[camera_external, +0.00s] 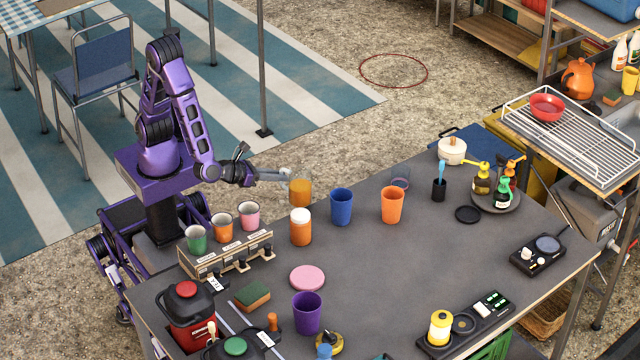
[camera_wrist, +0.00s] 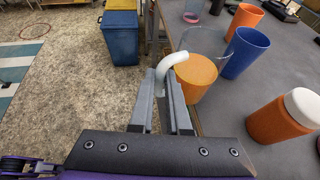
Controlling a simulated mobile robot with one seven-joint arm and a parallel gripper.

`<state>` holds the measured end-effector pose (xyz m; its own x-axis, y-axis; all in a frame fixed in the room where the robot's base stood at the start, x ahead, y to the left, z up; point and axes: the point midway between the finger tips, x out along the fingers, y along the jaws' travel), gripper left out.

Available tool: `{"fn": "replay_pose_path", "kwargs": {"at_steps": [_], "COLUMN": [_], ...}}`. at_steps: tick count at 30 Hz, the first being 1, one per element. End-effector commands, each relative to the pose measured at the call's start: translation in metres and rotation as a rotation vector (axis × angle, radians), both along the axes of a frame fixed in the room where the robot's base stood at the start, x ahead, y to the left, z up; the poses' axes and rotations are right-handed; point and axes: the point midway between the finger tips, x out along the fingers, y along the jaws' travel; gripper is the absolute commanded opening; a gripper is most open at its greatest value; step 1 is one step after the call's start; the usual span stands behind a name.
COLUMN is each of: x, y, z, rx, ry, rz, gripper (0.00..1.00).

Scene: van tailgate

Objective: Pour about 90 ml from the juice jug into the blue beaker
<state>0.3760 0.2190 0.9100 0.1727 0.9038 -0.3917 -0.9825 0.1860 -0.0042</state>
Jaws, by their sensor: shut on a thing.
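The juice jug (camera_external: 301,192) is clear and holds orange juice; it looks near upright at the table's far edge. My gripper (camera_external: 281,174) is shut on its pale handle, left of the jug. In the wrist view the handle sits between my fingers (camera_wrist: 167,85), with the jug (camera_wrist: 196,77) just right of them. Whether the jug touches the table is unclear. The blue beaker (camera_external: 341,208) stands upright on the table, right of the jug. In the wrist view the blue beaker (camera_wrist: 245,54) is beyond and right of the jug; its inside bottom is hidden.
An orange jar with a white lid (camera_external: 301,232) stands close in front of the jug. An orange cup (camera_external: 392,205) is right of the beaker, and a clear cup (camera_external: 400,178) is behind. A cup rack (camera_external: 232,260) is at left. The table's middle (camera_external: 400,265) is clear.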

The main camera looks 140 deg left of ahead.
Motion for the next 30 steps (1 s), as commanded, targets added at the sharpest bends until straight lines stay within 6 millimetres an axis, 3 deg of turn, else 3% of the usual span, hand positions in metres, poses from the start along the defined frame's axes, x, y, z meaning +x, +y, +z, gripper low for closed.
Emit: {"fn": "replay_pose_path", "kwargs": {"at_steps": [14,30], "x": [0.019,0.058], "y": [0.009,0.025], "z": [0.026,0.077], "rx": [-0.089,-0.229], "ry": [0.202,0.541], "rz": [0.003,0.000], "gripper": [0.00,0.00]}}
